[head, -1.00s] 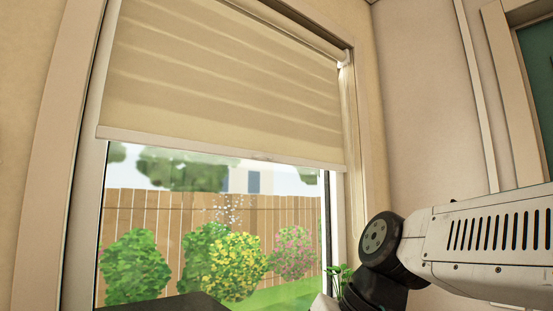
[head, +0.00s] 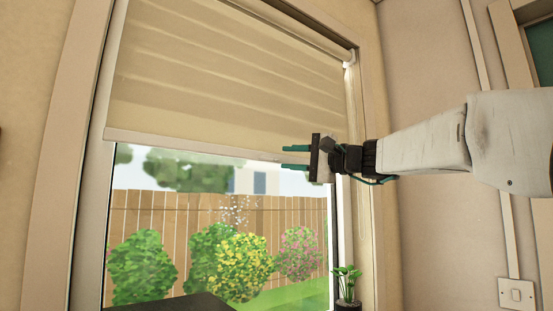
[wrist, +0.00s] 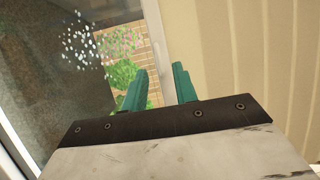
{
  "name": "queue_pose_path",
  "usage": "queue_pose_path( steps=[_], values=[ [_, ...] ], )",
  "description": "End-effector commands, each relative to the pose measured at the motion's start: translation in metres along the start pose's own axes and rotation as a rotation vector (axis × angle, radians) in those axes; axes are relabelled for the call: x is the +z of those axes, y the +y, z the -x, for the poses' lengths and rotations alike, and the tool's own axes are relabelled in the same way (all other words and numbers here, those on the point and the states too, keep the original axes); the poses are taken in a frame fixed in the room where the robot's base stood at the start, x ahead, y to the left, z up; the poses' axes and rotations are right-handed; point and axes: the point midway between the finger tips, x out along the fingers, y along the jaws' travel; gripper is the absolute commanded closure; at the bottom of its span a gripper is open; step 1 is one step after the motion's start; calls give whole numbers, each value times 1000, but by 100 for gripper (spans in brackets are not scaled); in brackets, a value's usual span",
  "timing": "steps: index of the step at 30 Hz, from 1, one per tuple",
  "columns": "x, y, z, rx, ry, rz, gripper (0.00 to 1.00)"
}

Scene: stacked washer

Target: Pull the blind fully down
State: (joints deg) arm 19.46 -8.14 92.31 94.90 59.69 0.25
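The beige roller blind (head: 220,75) covers the upper part of the window, and its pale bottom bar (head: 180,143) hangs across the glass, sloping down to the right in the head view. My gripper (head: 291,157) is at the bar's right part, its two teal fingers pointing left. In the head view one finger shows just above the bar's line and one just below. I cannot tell whether either finger touches the bar. My gripper hides the bar's right end.
The window's right frame (head: 362,230) stands beside my gripper. A small potted plant (head: 347,285) sits at the lower right of the window. A dark flat-topped object (head: 170,304) is at the bottom. The glass below the blind is largely unobstructed.

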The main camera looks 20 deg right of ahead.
Motion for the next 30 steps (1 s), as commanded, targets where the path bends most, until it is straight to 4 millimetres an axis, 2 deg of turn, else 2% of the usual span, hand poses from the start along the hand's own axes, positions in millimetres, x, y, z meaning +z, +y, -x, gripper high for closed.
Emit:
queue_pose_path(
  steps=[3,7,18,19,21,22,30],
  values=[
    [1,1,-20,1,-4,-1,71],
    [1,1,-35,1,-2,0,71],
    [0,0,-42,2,0,1,71],
    [0,0,-42,2,0,1,77],
    [0,0,-42,2,0,1,96],
    [0,0,-41,2,0,1,100],
    [-3,4,-38,3,6,0,100]
  ],
)
